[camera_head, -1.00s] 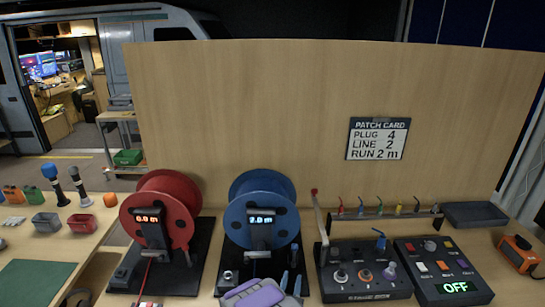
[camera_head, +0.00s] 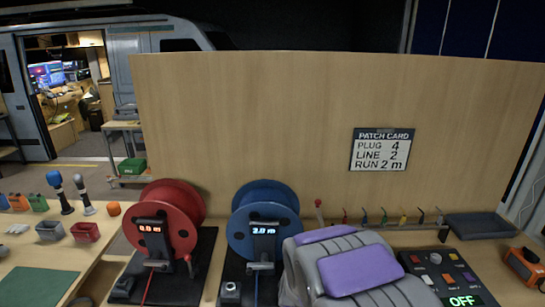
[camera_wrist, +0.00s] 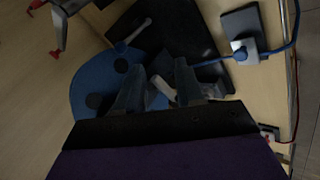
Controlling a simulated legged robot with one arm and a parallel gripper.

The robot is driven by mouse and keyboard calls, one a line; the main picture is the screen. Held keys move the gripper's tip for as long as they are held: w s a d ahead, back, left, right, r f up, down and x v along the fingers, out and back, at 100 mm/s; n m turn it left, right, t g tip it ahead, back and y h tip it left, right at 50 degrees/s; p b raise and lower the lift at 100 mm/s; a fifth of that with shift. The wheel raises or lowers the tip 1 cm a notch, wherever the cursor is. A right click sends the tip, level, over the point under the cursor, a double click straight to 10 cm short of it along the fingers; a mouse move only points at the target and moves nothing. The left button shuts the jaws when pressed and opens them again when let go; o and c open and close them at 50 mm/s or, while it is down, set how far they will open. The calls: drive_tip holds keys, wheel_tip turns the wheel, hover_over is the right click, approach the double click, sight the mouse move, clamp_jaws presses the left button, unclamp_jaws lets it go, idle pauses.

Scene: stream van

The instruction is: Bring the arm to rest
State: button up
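My arm (camera_head: 350,265), grey with purple pads, rises at the bottom of the head view, in front of the switch box. Its gripper is not visible there. In the wrist view my gripper (camera_wrist: 160,85) has two dark fingers standing apart. A pale piece shows between them, and I cannot tell that they touch it. The blue reel (camera_wrist: 92,80) lies beyond the fingers. In the head view the blue reel (camera_head: 264,205) stands on its black base with a display that seems to read 2.0 m. The patch card (camera_head: 381,150) reads plug 4, line 2, run 2 m.
A red reel (camera_head: 172,205) stands left of the blue one. An OFF panel (camera_head: 455,278), a dark tray (camera_head: 480,226) and an orange device (camera_head: 524,265) are at right. A wooden backboard (camera_head: 270,110) closes the rear. Bins and plugs are at left.

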drive_tip(key=s+d+r+m+g, duration=0.2)
drive_tip(key=s+r+m+g, duration=0.1)
drive_tip(key=s, duration=1)
drive_tip(key=s+d+r+m+g, duration=0.3)
drive_tip(key=s+r+m, duration=0.2)
drive_tip(key=s, duration=0.8)
drive_tip(key=s+d+r+m+g, duration=0.2)
drive_tip(key=s+r+m, duration=0.3)
drive_tip(key=s, duration=0.8)
drive_tip(key=shift+s+d+r+g, duration=0.2)
drive_tip(key=shift+d+r+g, duration=0.2)
drive_tip(key=shift+r+g, duration=0.4)
drive_tip(key=shift+f, duration=0.1)
